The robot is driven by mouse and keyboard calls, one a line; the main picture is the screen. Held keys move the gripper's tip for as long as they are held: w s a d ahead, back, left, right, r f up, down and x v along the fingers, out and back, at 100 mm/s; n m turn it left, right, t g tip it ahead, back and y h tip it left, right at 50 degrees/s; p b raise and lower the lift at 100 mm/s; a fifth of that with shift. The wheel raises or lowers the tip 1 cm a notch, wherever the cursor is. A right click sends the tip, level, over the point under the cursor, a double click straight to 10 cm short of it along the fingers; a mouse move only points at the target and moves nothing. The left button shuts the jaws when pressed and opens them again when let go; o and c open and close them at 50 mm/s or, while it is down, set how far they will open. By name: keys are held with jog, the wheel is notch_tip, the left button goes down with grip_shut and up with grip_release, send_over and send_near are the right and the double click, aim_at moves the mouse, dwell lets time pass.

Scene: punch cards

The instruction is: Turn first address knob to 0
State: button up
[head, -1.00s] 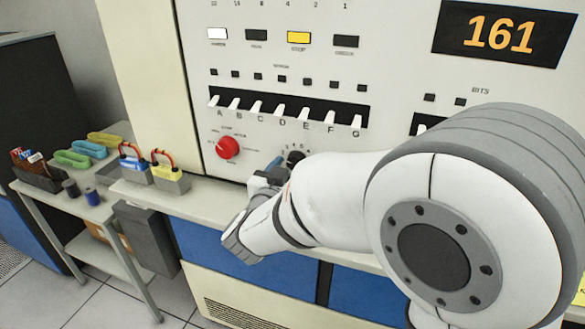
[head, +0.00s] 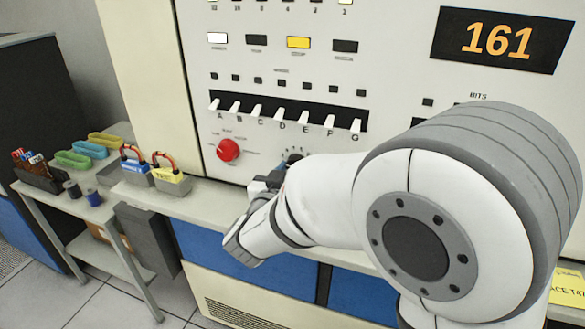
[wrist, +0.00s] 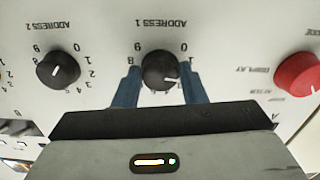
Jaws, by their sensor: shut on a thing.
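The first address knob (wrist: 160,70) is black and round, under the upside-down label ADDRESS 1 in the wrist view. Its white pointer mark points right in that view, slightly downward, below the 1; the 0 is at the upper right. My gripper (wrist: 159,88) has its two blue fingers on opposite sides of this knob, shut on it. In the head view my gripper (head: 274,178) is at the panel, and the arm hides most of the knob. Some digits around it are hidden by the fingers.
The ADDRESS 2 knob (wrist: 58,70) and the red display knob (wrist: 299,75) flank it in the wrist view. White switches (head: 280,114) stick out above in the head view. The display (head: 500,40) reads 161. A ledge (head: 205,202) runs below the panel.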

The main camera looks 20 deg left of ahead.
jog(key=shift+n+p, duration=5)
jog(key=shift+n, duration=0.4)
jog(key=o, duration=1)
jog(key=shift+s, duration=0.1)
jog(key=s, duration=0.2)
jog(key=s+b, duration=0.1)
jog(key=s, duration=0.4)
jog(key=shift+s+a+b, duration=0.25)
jog(key=shift+s+b, duration=0.1)
jog(key=shift+b, duration=0.05)
